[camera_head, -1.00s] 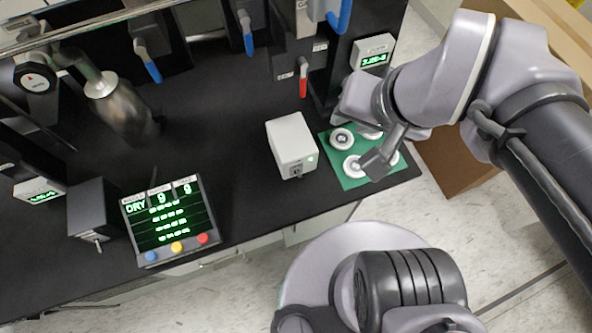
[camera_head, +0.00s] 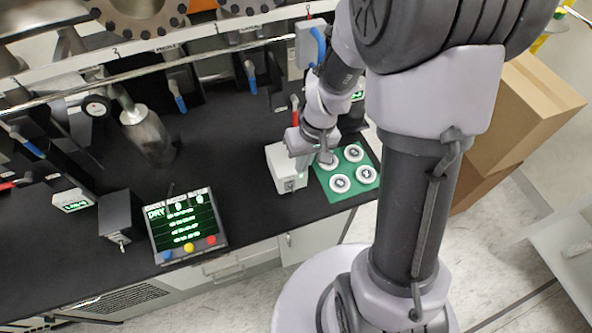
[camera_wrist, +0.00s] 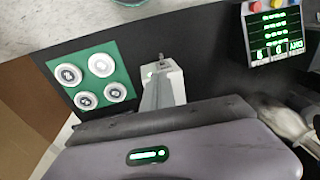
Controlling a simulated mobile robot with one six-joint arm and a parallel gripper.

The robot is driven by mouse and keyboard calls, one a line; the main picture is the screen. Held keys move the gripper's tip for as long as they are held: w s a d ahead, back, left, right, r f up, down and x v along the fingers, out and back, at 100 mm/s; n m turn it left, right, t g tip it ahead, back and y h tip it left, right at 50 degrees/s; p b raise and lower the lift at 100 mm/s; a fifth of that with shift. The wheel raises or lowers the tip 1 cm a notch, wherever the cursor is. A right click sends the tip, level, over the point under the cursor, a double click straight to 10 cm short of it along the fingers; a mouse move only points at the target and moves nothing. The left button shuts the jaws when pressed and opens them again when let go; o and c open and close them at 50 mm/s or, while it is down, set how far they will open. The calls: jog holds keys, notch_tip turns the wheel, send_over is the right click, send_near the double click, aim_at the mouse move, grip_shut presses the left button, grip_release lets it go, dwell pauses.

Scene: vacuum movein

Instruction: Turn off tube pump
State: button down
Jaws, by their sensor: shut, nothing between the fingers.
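A small white box (camera_head: 284,170) with a switch and a small green light on its front stands beside a green mat. No readable label tells me which one is the tube pump. My gripper (camera_head: 312,150) is shut and empty, close to the right side of the white box. My arm partly hides the box's top; I cannot tell whether they touch.
The green mat (camera_head: 344,197) carries several white round discs. A dark display panel (camera_head: 184,224) with blue, yellow and red buttons sits at the bench's front edge. A metal cylinder (camera_head: 148,137) and several blue-handled valves stand behind. Cardboard boxes (camera_head: 524,115) stand at the right.

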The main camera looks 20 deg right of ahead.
aim_at(292, 189)
jog(key=f+b, duration=0.1)
jog(key=f, duration=0.2)
jog(key=a+f+b, duration=0.1)
jog(key=f, duration=0.2)
jog(key=f+b, duration=0.1)
jog(key=f, duration=0.2)
jog(key=shift+w+a, duration=0.25)
jog(key=shift+w, duration=0.15)
jog(key=shift+s+f+b, duration=0.1)
jog(key=shift+f+b, duration=0.1)
jog(key=shift+b, duration=0.4)
